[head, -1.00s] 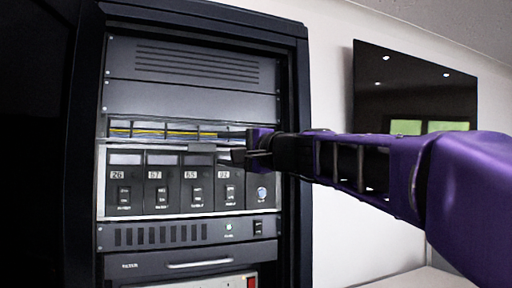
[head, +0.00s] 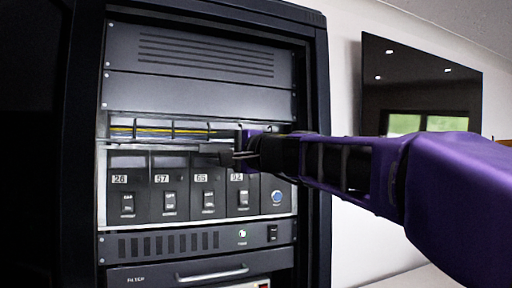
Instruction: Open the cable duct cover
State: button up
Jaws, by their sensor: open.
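The cable duct (head: 190,124) is a narrow horizontal slot across the rack, above the numbered modules. A yellow cable (head: 155,130) and thin dividers show in it. I cannot tell whether a clear cover lies over the slot or the cover is lowered. A dark tab (head: 213,149) sits at the duct's lower edge. My gripper (head: 240,156) is open at the duct's right part, its fingers pointing left beside the tab. Whether they touch it is unclear.
Modules (head: 168,186) with switches sit right below the duct, and blank grey panels (head: 190,92) above. A drawer handle (head: 212,274) juts out lower down. The rack frame (head: 316,120) stands close to my forearm. A dark wall screen (head: 420,90) hangs at right.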

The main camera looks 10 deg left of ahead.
jog(key=shift+w+a, duration=0.25)
jog(key=shift+a, duration=0.1)
grip_shut()
